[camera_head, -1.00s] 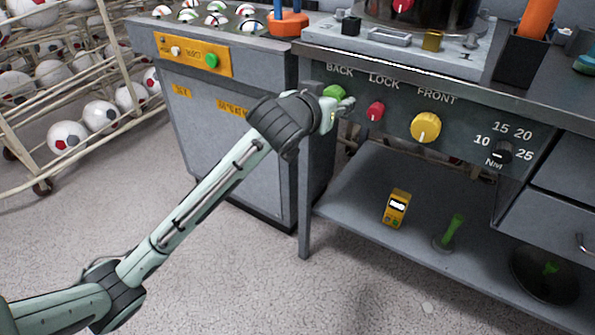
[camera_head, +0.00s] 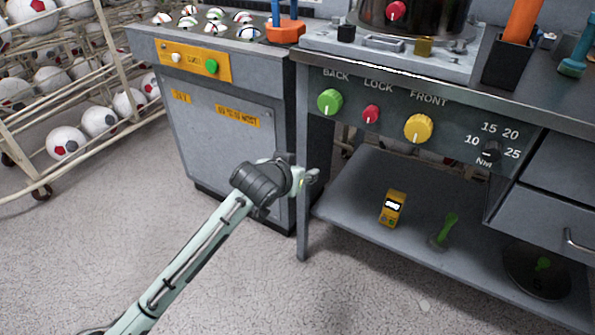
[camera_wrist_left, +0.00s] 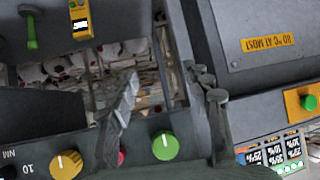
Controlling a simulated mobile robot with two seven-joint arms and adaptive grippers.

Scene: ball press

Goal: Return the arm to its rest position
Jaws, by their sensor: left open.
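My left arm comes in from the lower left in the head view. Its gripper (camera_head: 312,176) is in front of the workbench's left leg, below the control panel and apart from the knobs. In the left wrist view the two fingers (camera_wrist_left: 165,110) are spread with nothing between them. The green BACK knob (camera_head: 330,101), red LOCK knob (camera_head: 371,114) and yellow FRONT knob (camera_head: 418,128) are on the panel. The wrist view also shows the green knob (camera_wrist_left: 166,146) and the yellow knob (camera_wrist_left: 66,165). My right gripper is not in view.
The grey cabinet (camera_head: 225,150) stands left of the workbench, close behind the gripper. The lower shelf (camera_head: 350,190) holds a yellow meter (camera_head: 393,208) and a green-handled tool (camera_head: 445,230). A ball rack (camera_head: 75,90) is at the left. The floor in front (camera_head: 330,300) is clear.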

